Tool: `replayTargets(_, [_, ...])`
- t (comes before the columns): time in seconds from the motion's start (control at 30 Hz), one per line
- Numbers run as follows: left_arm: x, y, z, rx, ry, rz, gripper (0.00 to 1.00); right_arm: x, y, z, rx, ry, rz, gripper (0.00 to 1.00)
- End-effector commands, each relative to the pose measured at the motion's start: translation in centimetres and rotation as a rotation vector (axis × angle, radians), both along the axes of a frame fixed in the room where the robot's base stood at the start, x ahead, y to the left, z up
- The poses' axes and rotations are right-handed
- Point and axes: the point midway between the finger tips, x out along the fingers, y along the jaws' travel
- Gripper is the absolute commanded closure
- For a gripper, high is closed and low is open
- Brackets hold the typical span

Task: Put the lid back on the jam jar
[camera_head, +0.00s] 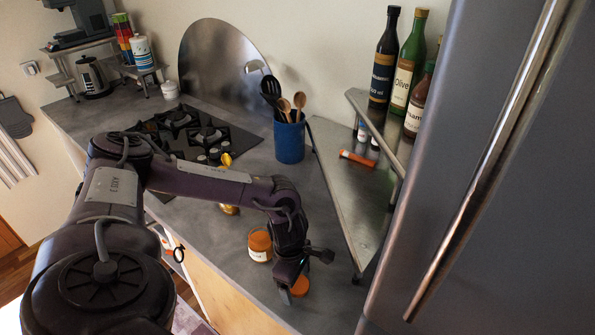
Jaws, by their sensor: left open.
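The jam jar (260,246) stands upright on the grey counter, with orange contents and a pale label. An orange lid (300,287) is at my left gripper (293,291), to the right of and nearer than the jar. The gripper points down at the lid with its jaws open. The near finger covers part of the lid, and I cannot tell whether the fingers touch it. My right gripper is not in view.
A blue utensil pot (289,142) stands behind the jar. A metal corner shelf (345,185) with bottles (383,65) is at right, next to the fridge (470,150). A gas hob (190,135) lies behind my left arm. A gold item (228,209) stands left of the jar.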

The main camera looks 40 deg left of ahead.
Motion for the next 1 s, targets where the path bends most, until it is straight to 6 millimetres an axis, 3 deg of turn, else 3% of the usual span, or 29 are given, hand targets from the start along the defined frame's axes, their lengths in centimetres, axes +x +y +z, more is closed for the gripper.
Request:
replayTargets(0.17, [0.01, 0.01, 0.03, 0.000, 0.000, 0.000, 0.18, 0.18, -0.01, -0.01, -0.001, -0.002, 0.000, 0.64])
replayTargets(0.53, [0.02, 0.01, 0.06, 0.000, 0.000, 0.000, 0.65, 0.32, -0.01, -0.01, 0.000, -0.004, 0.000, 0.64])
replayTargets(1.0, [0.12, -0.04, 0.91, -0.002, -0.003, -0.001, 0.65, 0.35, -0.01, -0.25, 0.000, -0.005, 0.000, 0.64])
